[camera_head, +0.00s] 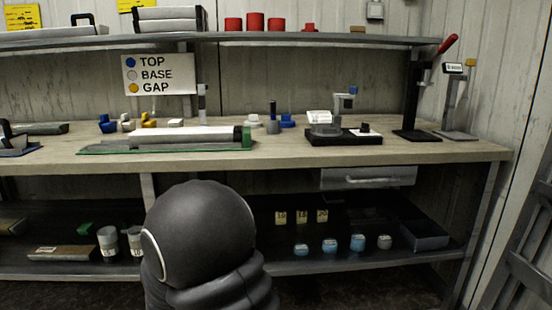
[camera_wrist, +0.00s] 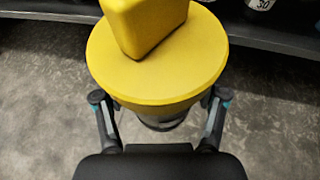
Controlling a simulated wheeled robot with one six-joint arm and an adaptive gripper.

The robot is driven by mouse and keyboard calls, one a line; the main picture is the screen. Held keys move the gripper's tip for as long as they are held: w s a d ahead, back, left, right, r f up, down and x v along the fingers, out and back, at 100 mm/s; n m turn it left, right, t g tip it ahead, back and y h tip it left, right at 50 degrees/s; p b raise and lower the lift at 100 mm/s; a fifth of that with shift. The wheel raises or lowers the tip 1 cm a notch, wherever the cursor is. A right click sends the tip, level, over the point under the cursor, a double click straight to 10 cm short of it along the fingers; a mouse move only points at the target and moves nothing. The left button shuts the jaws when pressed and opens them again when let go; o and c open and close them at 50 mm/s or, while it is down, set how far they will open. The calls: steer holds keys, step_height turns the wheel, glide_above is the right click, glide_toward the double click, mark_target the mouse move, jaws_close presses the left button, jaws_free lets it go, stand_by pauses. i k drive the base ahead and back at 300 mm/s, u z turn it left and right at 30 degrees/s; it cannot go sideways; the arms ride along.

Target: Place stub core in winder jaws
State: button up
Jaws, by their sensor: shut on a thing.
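In the wrist view my gripper (camera_wrist: 160,99) has its two fingers on either side of a yellow round-topped piece (camera_wrist: 105,58). A raised yellow block (camera_wrist: 150,25) stands on its top, and a greyish lower part shows beneath. The gripper is shut on this piece, above the floor. Whether it is the stub core I cannot tell. In the head view my gripper is out of sight, and my dark arm fills the lower middle. A grey device on a black base (camera_head: 345,139) stands on the bench right of centre; it may be the winder, but its jaws are too small to make out.
A green tray (camera_head: 100,150) with a long grey cylinder lies on the bench (camera_head: 390,152). Small blue, white and yellow pieces stand behind it. A black stand with a red handle (camera_head: 410,110) is at the right. The lower shelf (camera_head: 300,265) holds blue-banded jars.

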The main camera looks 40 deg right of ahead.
mark_target(327, 131)
steer(key=u, duration=2.1)
steer(key=k, duration=1.1)
steer(key=z, duration=2.05)
